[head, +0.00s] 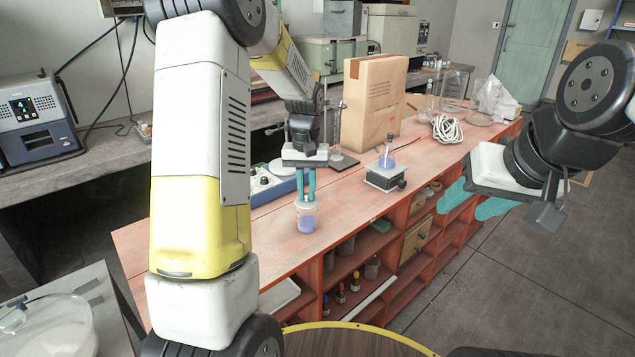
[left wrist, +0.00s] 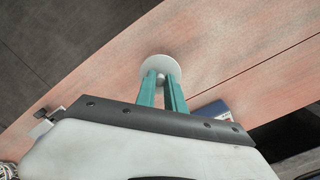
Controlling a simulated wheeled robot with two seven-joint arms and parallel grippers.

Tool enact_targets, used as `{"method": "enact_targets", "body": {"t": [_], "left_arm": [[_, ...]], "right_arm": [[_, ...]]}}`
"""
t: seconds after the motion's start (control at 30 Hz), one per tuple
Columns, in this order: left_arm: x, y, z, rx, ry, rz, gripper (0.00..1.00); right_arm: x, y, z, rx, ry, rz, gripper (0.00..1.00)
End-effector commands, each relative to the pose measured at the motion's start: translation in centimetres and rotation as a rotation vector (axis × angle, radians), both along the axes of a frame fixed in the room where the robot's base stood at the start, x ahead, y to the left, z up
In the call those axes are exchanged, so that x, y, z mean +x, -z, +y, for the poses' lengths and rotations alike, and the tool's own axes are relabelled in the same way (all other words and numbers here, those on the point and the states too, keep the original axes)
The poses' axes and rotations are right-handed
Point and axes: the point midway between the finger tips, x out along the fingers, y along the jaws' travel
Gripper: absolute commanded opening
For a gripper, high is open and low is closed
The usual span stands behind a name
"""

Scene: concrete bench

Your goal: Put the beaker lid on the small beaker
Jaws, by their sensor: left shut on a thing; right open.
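The small beaker (head: 307,221), clear with blue-violet contents, stands upright near the front edge of the red bench top. My left gripper (head: 306,198) points down directly above it, its teal fingers shut on the beaker lid (head: 305,204). The lid looks level at the beaker's rim; I cannot tell whether it is fully seated. In the left wrist view the lid (left wrist: 163,66) is a pale round disc at the fingertips (left wrist: 161,80), and it hides the beaker below. My right gripper (head: 477,201) is open and empty, out past the bench's front edge.
A flask (head: 387,157) stands on a small jack stand (head: 386,178) to the right. Behind are a blue-white device (head: 270,185), a brown paper bag (head: 374,108) and a retort stand. A coiled white cable (head: 447,129) lies further right. The bench top around the beaker is clear.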

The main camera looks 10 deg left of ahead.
Motion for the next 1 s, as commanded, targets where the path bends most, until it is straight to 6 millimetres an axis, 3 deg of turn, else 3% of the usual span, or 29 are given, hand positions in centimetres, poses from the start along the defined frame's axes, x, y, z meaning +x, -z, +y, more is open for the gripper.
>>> {"method": "enact_targets", "body": {"t": [0.77,0.8,0.9,1.0], "left_arm": [[-0.02,0.56,0.0,0.0,0.0,0.001,0.0],[-0.02,0.56,0.0,0.0,0.0,0.001,0.18],[-0.02,0.56,0.0,0.0,0.0,0.001,0.37],[-0.02,0.56,0.0,0.0,0.0,0.001,0.39]], "right_arm": [[0.0,0.0,0.0,0.0,0.0,0.0,0.49],[0.0,0.0,0.0,0.0,0.0,0.0,0.49],[0.0,0.0,0.0,0.0,0.0,0.0,0.49],[0.0,0.0,0.0,0.0,0.0,0.0,0.49]]}}
